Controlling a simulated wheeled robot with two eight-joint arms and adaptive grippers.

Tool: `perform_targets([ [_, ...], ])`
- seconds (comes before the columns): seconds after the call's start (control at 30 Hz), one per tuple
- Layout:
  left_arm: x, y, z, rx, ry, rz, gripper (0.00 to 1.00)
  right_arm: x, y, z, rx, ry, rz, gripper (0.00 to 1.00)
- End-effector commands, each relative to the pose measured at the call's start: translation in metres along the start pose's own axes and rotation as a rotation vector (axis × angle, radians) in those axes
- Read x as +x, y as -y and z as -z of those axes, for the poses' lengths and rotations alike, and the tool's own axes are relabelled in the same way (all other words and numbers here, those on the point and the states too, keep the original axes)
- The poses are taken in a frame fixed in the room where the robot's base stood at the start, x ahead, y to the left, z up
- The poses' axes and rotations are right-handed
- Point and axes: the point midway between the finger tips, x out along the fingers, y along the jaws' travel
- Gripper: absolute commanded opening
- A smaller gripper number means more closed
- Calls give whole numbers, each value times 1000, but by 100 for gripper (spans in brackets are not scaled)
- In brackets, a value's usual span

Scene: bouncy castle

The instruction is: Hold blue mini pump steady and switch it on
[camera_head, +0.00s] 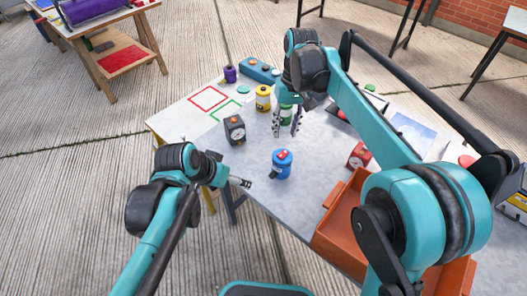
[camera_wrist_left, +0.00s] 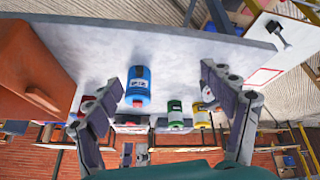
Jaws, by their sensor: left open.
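The blue mini pump (camera_head: 281,170), a small blue cylinder with a red button on top, stands on the grey tabletop near its front edge. In the left wrist view it appears between my spread fingers, beyond their tips (camera_wrist_left: 138,90). My left gripper (camera_head: 241,183) is open and empty, left of the pump and apart from it; it also shows in the left wrist view (camera_wrist_left: 158,82). My right gripper (camera_head: 287,120) is farther back, fingers parted and pointing down. A green pump (camera_head: 287,112) shows between its fingers; I cannot tell whether they touch it.
A yellow pump (camera_head: 263,104) and a black gauge box (camera_head: 235,135) stand behind and left of the blue pump. A red gauge (camera_head: 358,155) and an orange bin (camera_head: 330,237) are to its right. The surface immediately around the blue pump is clear.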

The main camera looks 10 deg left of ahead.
Motion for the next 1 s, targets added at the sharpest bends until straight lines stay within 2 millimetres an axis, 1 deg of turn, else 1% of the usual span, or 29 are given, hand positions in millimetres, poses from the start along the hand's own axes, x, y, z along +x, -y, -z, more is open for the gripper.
perform_targets([
  [0.03,6,-2,10,31,12,-41,82,0,0,0,0,0,0,34],
  [0.27,36,-18,49,219,29,-267,82,0,0,0,0,-1,0,34],
  [0.5,72,-27,85,437,-43,-509,82,0,0,0,0,-1,0,34],
  [0.7,102,-27,104,631,-176,-700,82,0,0,0,0,-1,0,34],
  [0.83,121,-24,110,754,-288,-804,82,0,0,0,0,-1,0,34],
  [1.0,138,-20,110,880,-426,-895,82,0,0,0,0,-1,0,34],
])
